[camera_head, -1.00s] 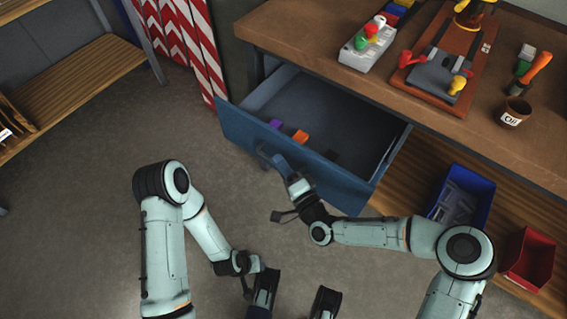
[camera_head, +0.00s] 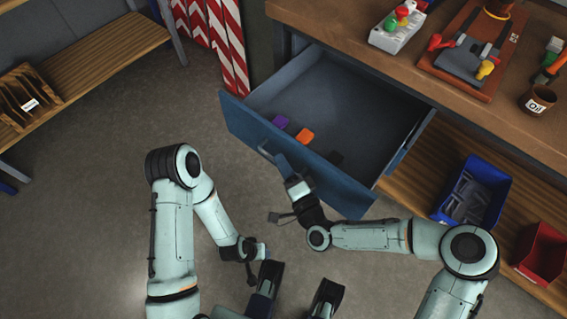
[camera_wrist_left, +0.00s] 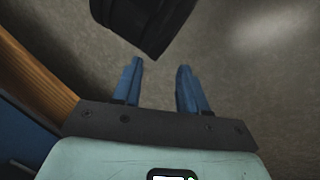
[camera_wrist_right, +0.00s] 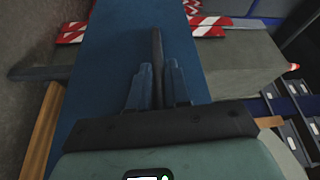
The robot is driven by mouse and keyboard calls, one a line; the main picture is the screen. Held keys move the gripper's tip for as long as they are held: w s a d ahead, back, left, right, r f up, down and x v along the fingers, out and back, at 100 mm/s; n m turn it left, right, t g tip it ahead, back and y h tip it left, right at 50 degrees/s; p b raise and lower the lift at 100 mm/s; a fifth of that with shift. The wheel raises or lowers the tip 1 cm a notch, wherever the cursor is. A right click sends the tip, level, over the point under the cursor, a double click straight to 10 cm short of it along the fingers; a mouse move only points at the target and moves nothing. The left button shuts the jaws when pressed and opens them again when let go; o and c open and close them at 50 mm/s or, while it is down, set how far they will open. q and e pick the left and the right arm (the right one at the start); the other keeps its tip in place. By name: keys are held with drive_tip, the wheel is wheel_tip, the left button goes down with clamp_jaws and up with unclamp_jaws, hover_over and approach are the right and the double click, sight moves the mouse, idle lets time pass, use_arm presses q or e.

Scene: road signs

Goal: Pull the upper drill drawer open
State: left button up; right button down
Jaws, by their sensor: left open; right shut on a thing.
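The blue drawer (camera_head: 255,131) under the workbench stands pulled well out, its inside visible from above. A purple piece (camera_head: 280,121), an orange piece (camera_head: 304,135) and a dark piece (camera_head: 335,158) lie in it near the front. My right gripper (camera_head: 279,162) is at the middle of the drawer front, shut on its handle (camera_head: 264,150). In the right wrist view the dark handle bar (camera_wrist_right: 157,60) runs between the blue fingers, against the blue front panel. My left gripper (camera_wrist_left: 160,80) is open and empty above the floor, away from the drawer.
The wooden bench top (camera_head: 330,22) carries a grey box with coloured knobs (camera_head: 398,28), a brown board with clamps (camera_head: 470,50) and an oil cup (camera_head: 537,98). A blue bin (camera_head: 472,195) and a red bin (camera_head: 541,252) stand on the lower shelf. Floor left of the drawer is clear.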

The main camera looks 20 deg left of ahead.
drive_tip(key=c, duration=1.2)
unclamp_jaws()
drive_tip(key=shift+o, duration=0.2)
drive_tip(key=shift+d, duration=0.1)
use_arm(q)
drive_tip(key=shift+s+d+r+g+p, duration=0.15)
drive_tip(key=shift+s+d+r+p, duration=0.1)
drive_tip(key=shift+s+r+p, duration=0.15)
drive_tip(key=shift+s+d+r+g+p, duration=0.15)
drive_tip(key=shift+s+d+r+p, duration=0.1)
drive_tip(key=shift+s, duration=0.25)
use_arm(e)
drive_tip(key=v, duration=1.3)
drive_tip(key=shift+s, duration=0.1)
